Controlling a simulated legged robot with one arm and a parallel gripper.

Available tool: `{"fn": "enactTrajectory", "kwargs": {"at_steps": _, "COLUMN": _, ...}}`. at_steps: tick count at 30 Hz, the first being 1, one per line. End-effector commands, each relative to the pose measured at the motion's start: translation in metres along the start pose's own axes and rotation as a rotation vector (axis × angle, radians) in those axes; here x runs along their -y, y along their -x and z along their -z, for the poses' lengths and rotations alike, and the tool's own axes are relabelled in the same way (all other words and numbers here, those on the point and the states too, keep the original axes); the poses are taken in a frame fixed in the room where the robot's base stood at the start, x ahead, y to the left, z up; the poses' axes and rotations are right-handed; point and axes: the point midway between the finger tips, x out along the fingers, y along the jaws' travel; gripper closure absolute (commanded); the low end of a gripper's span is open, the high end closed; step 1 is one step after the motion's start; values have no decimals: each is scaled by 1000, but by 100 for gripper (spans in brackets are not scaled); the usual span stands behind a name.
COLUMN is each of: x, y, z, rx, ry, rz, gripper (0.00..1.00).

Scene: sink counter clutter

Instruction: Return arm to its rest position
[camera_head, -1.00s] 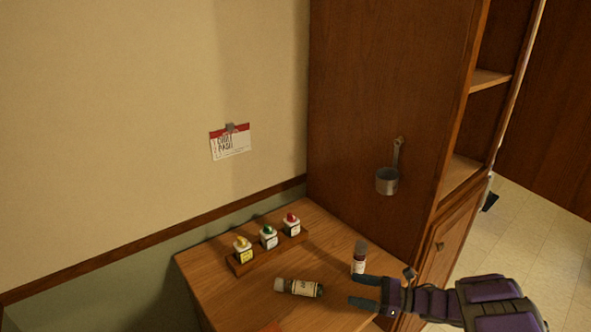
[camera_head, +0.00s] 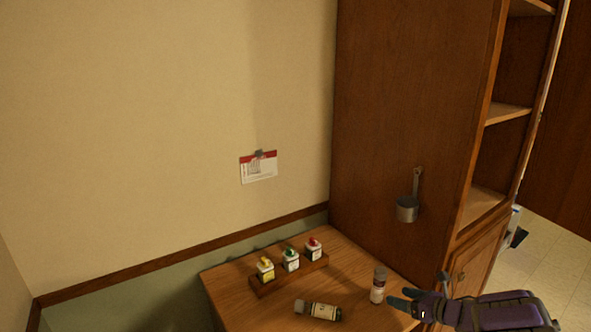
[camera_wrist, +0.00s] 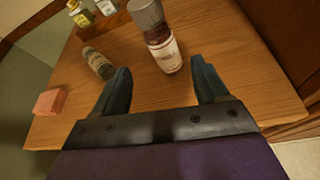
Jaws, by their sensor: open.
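My gripper (camera_head: 402,303) is at the right edge of the wooden counter in the head view, fingers pointing left. In the wrist view my gripper (camera_wrist: 163,88) is open with nothing between its fingers. An upright labelled bottle with a grey cap (camera_head: 378,286) stands just beyond the fingertips; it also shows in the wrist view (camera_wrist: 160,45), apart from the fingers. My purple arm reaches in from the lower right of the head view.
A dark bottle (camera_head: 318,310) lies on its side on the counter (camera_head: 232,300). A wooden rack (camera_head: 262,288) holds yellow, green and red-topped bottles by the wall. A pink block (camera_wrist: 49,102) sits at the left. A tall cabinet (camera_head: 410,110) with a hanging metal cup (camera_head: 407,210) stands behind.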

Motion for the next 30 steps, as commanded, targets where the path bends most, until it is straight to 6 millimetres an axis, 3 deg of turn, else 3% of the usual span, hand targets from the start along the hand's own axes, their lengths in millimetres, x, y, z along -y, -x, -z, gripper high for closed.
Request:
{"fn": "enactTrajectory", "kwargs": {"at_steps": 6, "x": 54, "y": 36, "z": -72, "rx": 15, "ry": -281, "rz": 438, "gripper": 26}}
{"fn": "enactTrajectory", "kwargs": {"at_steps": 9, "x": 64, "y": 65, "z": -103, "rx": 89, "ry": -448, "rz": 629, "gripper": 26}}
{"fn": "enactTrajectory", "kwargs": {"at_steps": 14, "x": 60, "y": 121, "z": -138, "rx": 268, "ry": -755, "rz": 886, "gripper": 26}}
{"fn": "enactTrajectory", "kwargs": {"at_steps": 17, "x": 45, "y": 156, "z": -148, "rx": 404, "ry": -970, "rz": 1011, "gripper": 26}}
{"fn": "enactTrajectory", "kwargs": {"at_steps": 22, "x": -5, "y": 205, "z": -138, "rx": 636, "ry": -1372, "rz": 1170, "gripper": 26}}
{"fn": "enactTrajectory", "kwargs": {"at_steps": 26, "x": -60, "y": 231, "z": -112, "rx": 786, "ry": -1698, "rz": 1269, "gripper": 26}}
{"fn": "enactTrajectory", "kwargs": {"at_steps": 30, "x": -134, "y": 246, "z": -70, "rx": 898, "ry": -2050, "rz": 1376, "gripper": 26}}
